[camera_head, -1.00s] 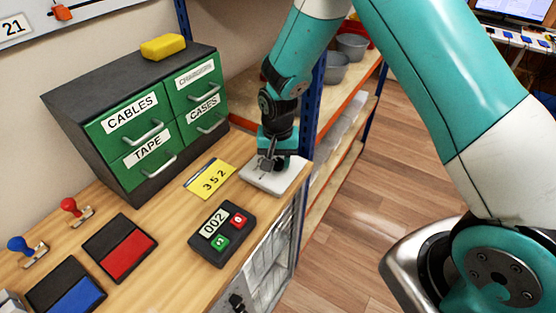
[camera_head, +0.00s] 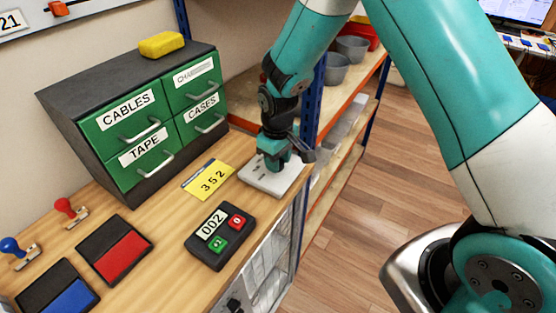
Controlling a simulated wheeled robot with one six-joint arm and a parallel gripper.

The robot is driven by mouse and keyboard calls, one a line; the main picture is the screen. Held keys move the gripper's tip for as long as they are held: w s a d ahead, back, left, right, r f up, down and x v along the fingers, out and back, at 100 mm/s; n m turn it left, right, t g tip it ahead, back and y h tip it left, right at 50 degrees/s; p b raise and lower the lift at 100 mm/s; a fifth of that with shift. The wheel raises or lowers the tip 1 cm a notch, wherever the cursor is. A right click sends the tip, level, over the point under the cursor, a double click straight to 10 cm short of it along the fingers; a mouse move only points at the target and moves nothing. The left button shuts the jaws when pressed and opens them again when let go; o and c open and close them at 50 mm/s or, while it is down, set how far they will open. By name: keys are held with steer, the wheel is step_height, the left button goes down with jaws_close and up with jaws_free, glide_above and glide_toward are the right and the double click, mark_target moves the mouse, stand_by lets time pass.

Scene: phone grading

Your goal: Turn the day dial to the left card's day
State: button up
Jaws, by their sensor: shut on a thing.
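A white plate (camera_head: 258,180) lies on the wooden bench near its right corner, with small dark marks on its face. My gripper (camera_head: 278,165) points down onto this plate. It is shut on a small part there that looks like the dial knob. The knob is mostly hidden by my fingers, so its setting cannot be read. A yellow card (camera_head: 209,180) reading 352 lies left of the plate. No card with a readable day name is in view.
A black counter (camera_head: 220,236) shows 002, with red and green buttons. Green drawers (camera_head: 120,128) stand behind, with a yellow sponge (camera_head: 161,44) on top. Red (camera_head: 123,258) and blue (camera_head: 70,296) ink pads and two stamps lie left. A blue shelf post (camera_head: 314,100) rises close to my wrist.

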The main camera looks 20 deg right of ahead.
steer(key=shift+n, duration=1.1)
steer(key=o, duration=0.9)
steer(key=shift+r, duration=0.15)
step_height(320, 180, up, 17)
steer(key=b, duration=0.3)
steer(key=shift+r, duration=0.1)
